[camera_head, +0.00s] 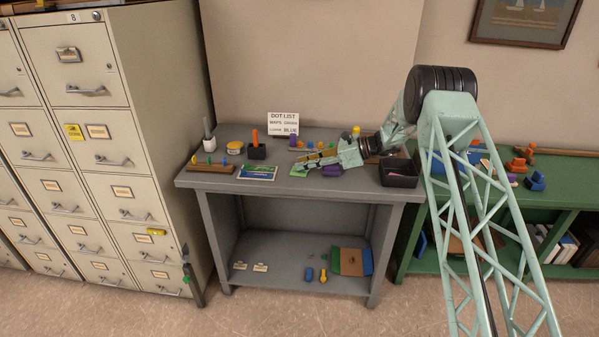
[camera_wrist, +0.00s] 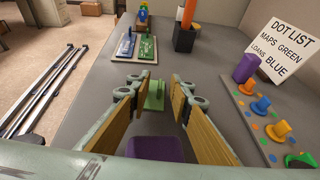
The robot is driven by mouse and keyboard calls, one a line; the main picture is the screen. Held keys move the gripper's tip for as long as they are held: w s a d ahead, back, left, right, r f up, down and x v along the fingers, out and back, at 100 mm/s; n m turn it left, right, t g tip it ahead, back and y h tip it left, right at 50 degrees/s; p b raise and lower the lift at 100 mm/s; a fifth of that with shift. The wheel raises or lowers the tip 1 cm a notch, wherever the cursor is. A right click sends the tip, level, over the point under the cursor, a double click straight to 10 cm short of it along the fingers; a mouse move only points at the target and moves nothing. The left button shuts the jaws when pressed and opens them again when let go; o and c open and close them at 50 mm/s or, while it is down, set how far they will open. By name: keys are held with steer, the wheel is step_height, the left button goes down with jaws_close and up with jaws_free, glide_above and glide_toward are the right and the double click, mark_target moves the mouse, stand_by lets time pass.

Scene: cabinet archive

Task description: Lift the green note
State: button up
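A small green piece with an upright tab, which looks like the green note (camera_wrist: 154,96), lies on the grey table between and just beyond my fingertips in the wrist view. In the head view a bit of green (camera_head: 298,173) shows by my fingertips. My gripper (camera_wrist: 158,84) is open, with its two wood-coloured finger pads apart and nothing held between the tips. In the head view my gripper (camera_head: 303,163) reaches left, low over the table. A purple block (camera_wrist: 155,148) sits nearer the palm, partly cut off by my gripper's body; I cannot tell if it touches.
Blue and green cards (camera_wrist: 147,47) lie ahead, near a dark cup (camera_wrist: 185,38) with an orange stick. The dot list sign (camera_head: 283,123) stands at the back. A board with coloured pegs (camera_wrist: 262,104) is close on the right. A black bin (camera_head: 399,172) stands at the table's right end.

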jaws_close()
steer(key=shift+r, duration=0.2)
stand_by(0.3)
steer(key=shift+r+p, duration=0.5)
steer(key=shift+r, duration=1)
steer(key=shift+s+d+r, duration=0.1)
steer(key=shift+r, duration=0.05)
steer(key=s+d+p, duration=0.1)
steer(key=s+d, duration=0.3)
steer(key=s, duration=0.2)
steer(key=s+d+r+p, duration=0.1)
steer(key=s+d, duration=0.3)
steer(key=s, duration=0.3)
steer(key=shift+s+r, duration=0.15)
steer(key=shift+s, duration=0.05)
steer(key=shift+d, duration=0.15)
